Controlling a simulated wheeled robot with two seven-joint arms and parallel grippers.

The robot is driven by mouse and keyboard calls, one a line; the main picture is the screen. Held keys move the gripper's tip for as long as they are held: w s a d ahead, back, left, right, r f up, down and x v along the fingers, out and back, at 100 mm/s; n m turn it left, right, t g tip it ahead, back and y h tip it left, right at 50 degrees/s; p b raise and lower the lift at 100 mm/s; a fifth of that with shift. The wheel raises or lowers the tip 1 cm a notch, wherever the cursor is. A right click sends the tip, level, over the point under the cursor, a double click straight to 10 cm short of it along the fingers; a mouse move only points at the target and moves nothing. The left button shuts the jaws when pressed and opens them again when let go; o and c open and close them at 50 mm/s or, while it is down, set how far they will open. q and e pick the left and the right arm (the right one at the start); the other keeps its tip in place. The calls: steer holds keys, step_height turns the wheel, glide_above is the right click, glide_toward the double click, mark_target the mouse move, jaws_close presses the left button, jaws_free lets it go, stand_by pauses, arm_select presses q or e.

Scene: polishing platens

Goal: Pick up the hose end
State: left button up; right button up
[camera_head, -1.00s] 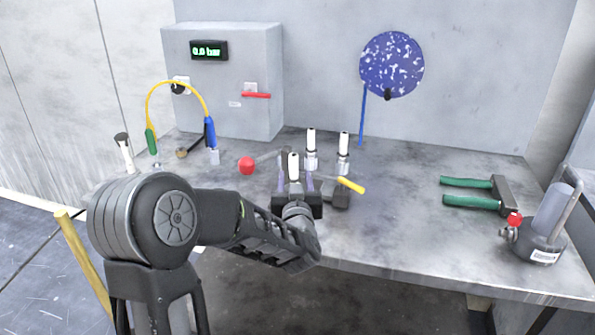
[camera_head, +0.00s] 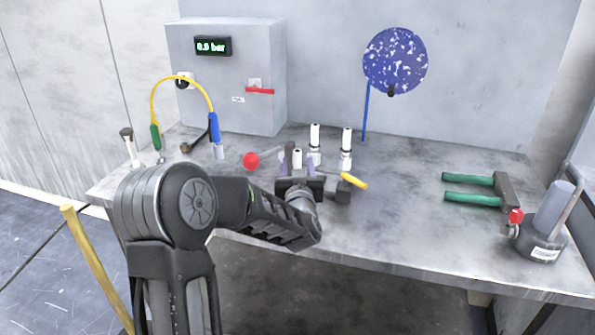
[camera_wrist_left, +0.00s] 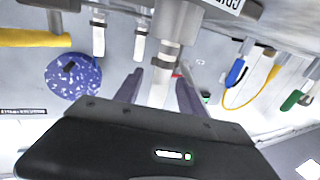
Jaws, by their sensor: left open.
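A yellow hose (camera_head: 181,78) arches in front of the grey box, with a green sleeved end (camera_head: 155,137) at left and a blue sleeved end (camera_head: 214,128) at right. In the left wrist view the picture is turned over, and the hose (camera_wrist_left: 247,102), blue end (camera_wrist_left: 236,72) and green end (camera_wrist_left: 291,100) show at right. My left gripper (camera_head: 299,164) is open over the table, to the right of the hose and apart from it. A white-tipped metal fitting (camera_wrist_left: 165,57) shows between its fingers in the wrist view; I cannot tell whether they touch it. My right gripper is out of view.
Two more white-tipped fittings (camera_head: 315,146) (camera_head: 346,150) stand behind my gripper. A red ball knob (camera_head: 251,161) and a yellow handle (camera_head: 354,181) lie near it. The table's middle right is clear.

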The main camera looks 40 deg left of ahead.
arm_select(q)
steer(key=x, duration=0.3)
steer(key=shift+w+a+p, duration=0.15)
steer(key=shift+w+p, duration=0.1)
steer(key=shift+p, duration=0.05)
steer(key=shift+c, duration=0.4)
jaws_close()
stand_by(0.4)
